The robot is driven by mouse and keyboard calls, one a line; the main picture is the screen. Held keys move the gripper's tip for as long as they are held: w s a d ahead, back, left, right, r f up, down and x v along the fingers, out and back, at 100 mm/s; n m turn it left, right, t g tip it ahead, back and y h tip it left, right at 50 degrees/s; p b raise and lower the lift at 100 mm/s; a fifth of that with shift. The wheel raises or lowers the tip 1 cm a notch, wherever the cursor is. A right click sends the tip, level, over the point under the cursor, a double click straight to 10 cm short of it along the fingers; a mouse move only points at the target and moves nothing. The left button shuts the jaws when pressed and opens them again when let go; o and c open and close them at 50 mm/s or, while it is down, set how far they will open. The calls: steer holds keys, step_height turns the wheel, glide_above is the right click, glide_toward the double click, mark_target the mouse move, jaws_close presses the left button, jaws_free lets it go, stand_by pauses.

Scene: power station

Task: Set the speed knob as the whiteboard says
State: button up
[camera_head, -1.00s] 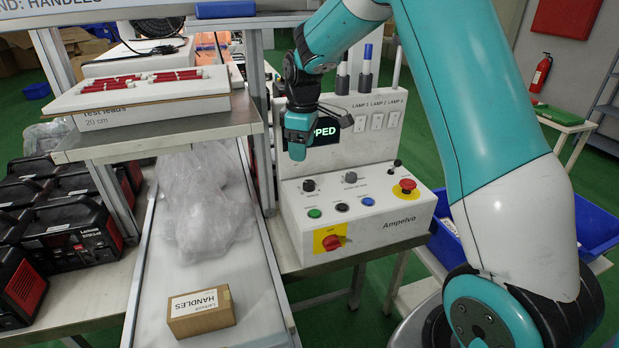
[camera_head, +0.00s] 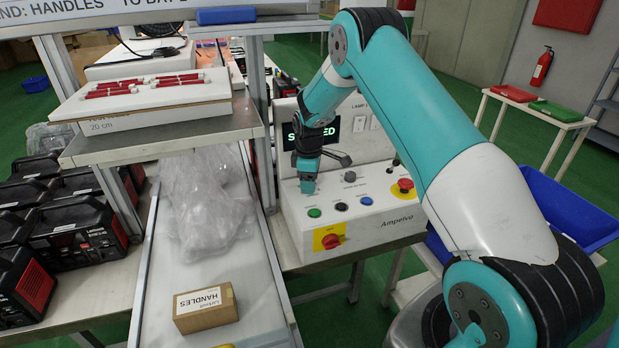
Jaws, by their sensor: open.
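My gripper (camera_head: 308,184) reaches down over the left knob position on the white control panel (camera_head: 365,226). Its fingertips hide that knob; whether they touch it cannot be told. A second dark knob (camera_head: 350,176) stands to its right; the knob labels are too small to read. The panel also has green (camera_head: 314,212), black (camera_head: 341,206) and blue (camera_head: 366,200) buttons, a red emergency stop (camera_head: 405,185) and a red rotary switch (camera_head: 331,241) on yellow. A white board edge (camera_head: 90,20) at top left reads "HANDLES", cut off.
A shelf (camera_head: 165,140) with a box of red test leads stands left of the panel. A conveyor (camera_head: 250,290) carries plastic wrap (camera_head: 205,205) and a HANDLES box (camera_head: 205,308). A blue bin (camera_head: 565,205) lies right. Black units (camera_head: 75,235) stand far left.

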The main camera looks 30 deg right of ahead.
steer(key=shift+f, duration=0.2)
steer(key=shift+c, duration=0.2)
steer(key=c, duration=0.9)
steer(key=shift+m, duration=0.3)
steer(key=m+b, duration=0.2)
steer(key=m, duration=0.3)
steer(key=m+b, duration=0.1)
steer(key=m, duration=0.5)
steer(key=shift+g, duration=0.3)
